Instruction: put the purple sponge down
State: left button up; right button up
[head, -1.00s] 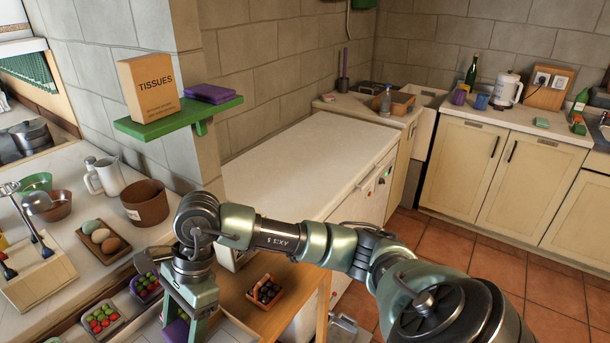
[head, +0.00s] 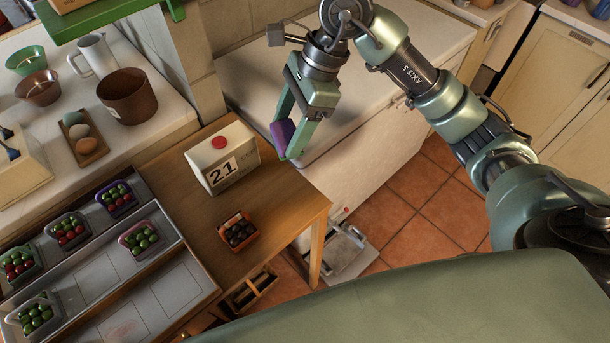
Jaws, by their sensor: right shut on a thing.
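The purple sponge (head: 282,133) is held in my right gripper (head: 284,140), which points down with its fingers shut on it. The fingers hide part of the sponge. Gripper and sponge are in the air, showing in front of the edge of the white-topped unit (head: 318,150) and just right of the calendar box. I cannot tell how high they are. My left gripper is not in view.
A wooden table (head: 185,205) carries a white calendar box (head: 222,157) and an orange basket of dark round things (head: 238,231). A grey tray (head: 100,290) with several small fruit tubs is at the left. The table's right front corner is bare.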

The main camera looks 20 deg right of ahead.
jog(key=p, duration=0.2)
send_over(286, 195)
jog(key=d, duration=0.1)
notch_tip(286, 195, down, 7)
jog(key=f, duration=0.6)
jog(key=shift+s+d+f+p, duration=0.15)
jog(key=shift+d+f+p, duration=0.1)
jog(key=shift+p, duration=0.15)
jog(key=shift+f, duration=0.25)
notch_tip(286, 195, down, 4)
jog(key=shift+f+p, duration=0.1)
jog(key=shift+p, duration=0.45)
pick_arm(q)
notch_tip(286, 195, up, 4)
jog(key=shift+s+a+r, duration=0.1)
pick_arm(e)
jog(key=shift+f+b, duration=0.3)
jog(key=shift+b, duration=0.05)
jog(key=o, duration=1.2)
jog(key=shift+r, duration=0.1)
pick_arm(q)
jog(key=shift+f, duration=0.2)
